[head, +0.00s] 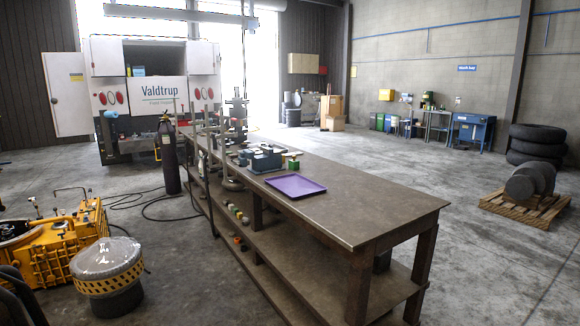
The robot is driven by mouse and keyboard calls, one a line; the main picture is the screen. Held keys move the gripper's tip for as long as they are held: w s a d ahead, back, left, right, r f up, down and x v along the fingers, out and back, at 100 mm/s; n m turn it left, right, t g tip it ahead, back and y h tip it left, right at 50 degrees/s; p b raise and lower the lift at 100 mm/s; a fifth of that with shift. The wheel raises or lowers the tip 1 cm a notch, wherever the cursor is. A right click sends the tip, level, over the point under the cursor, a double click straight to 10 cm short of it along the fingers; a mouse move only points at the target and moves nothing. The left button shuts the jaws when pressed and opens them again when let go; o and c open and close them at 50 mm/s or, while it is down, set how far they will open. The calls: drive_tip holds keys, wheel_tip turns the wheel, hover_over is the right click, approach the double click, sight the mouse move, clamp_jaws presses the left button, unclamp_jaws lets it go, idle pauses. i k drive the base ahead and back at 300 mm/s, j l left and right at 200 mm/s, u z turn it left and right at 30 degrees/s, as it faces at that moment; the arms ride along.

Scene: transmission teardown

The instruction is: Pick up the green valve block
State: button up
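A small green block (292,164), which looks like the green valve block, is on the long workbench (385,207). It sits behind the purple tray (295,186) and just right of a blue-grey machine part (264,160). It is small in this view, so its details are hard to make out. My gripper is not in view.
Tall metal stands (237,125) and small parts occupy the bench's far end. The lower shelf (300,262) holds small coloured pieces. A yellow machine (65,245) and a wrapped drum (108,270) stand at left. Floor right of the bench is open, up to a pallet (525,208).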

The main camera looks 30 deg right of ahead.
sight(294, 165)
drive_tip(key=z, duration=0.9)
drive_tip(key=i+j, duration=0.1)
drive_tip(key=i, duration=0.55)
